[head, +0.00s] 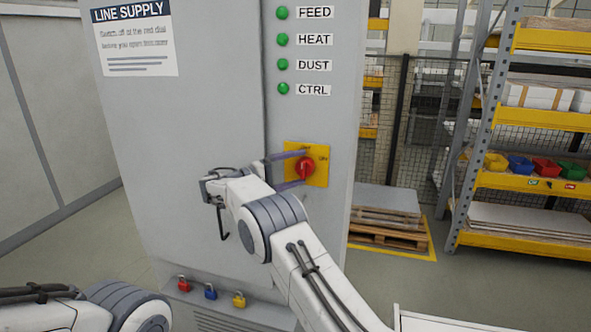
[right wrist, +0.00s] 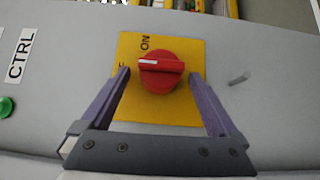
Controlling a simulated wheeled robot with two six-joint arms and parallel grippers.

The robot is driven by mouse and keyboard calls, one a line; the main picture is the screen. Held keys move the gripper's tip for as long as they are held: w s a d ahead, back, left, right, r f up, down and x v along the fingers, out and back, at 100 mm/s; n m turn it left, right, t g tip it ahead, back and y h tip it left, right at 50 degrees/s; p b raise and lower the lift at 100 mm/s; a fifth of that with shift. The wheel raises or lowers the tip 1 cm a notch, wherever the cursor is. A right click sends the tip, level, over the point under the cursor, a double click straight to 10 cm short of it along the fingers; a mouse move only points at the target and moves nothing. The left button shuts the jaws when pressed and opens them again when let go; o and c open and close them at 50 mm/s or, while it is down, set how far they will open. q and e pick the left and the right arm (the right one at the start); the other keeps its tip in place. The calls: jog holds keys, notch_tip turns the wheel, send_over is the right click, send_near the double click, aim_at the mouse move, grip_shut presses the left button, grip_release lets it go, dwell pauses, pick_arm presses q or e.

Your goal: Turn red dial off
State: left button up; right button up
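The red dial (head: 304,169) sits on a yellow plate (head: 320,155) on the grey cabinet's front, below the CTRL lamp. It also shows in the right wrist view (right wrist: 161,72), where its white mark points left in the picture and "ON" is printed just above it. My right gripper (head: 287,170) is open in front of the plate. In the right wrist view its two purple fingers (right wrist: 160,80) stand either side of the dial, with gaps to it, so nothing is held. My left arm shows at the lower left of the head view, but its gripper is out of view.
The grey cabinet (head: 200,110) has a LINE SUPPLY notice (head: 133,38) and green lamps (head: 282,40). A small grey peg (right wrist: 239,78) sticks out beside the plate. A pallet (head: 388,228) and yellow shelving (head: 530,184) stand to the right.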

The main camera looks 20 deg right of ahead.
jog(key=shift+d, duration=0.15)
jog(key=s+a+b, duration=0.2)
jog(key=a+b, duration=0.1)
jog(key=a, duration=0.7)
jog(key=shift+a, duration=0.15)
jog(key=shift+s, duration=0.1)
jog(key=s+a+f+n+g+y, duration=0.1)
jog(key=s+a+f+y, duration=0.2)
jog(key=s, duration=1.2)
jog(key=s+a+f+n+g+y+b, duration=0.1)
jog(key=s+a+f+n+y, duration=0.1)
jog(key=s+f+y, duration=0.6)
jog(key=s+a+f+n+g+y+b, duration=0.1)
jog(key=s+a+f+y, duration=0.3)
jog(key=s, duration=1.8)
jog(key=f+n+y, duration=0.1)
jog(key=y, duration=0.2)
jog(key=shift+a+f+y, duration=0.2)
jog(key=shift+f+y, duration=0.05)
jog(key=shift+y, duration=0.15)
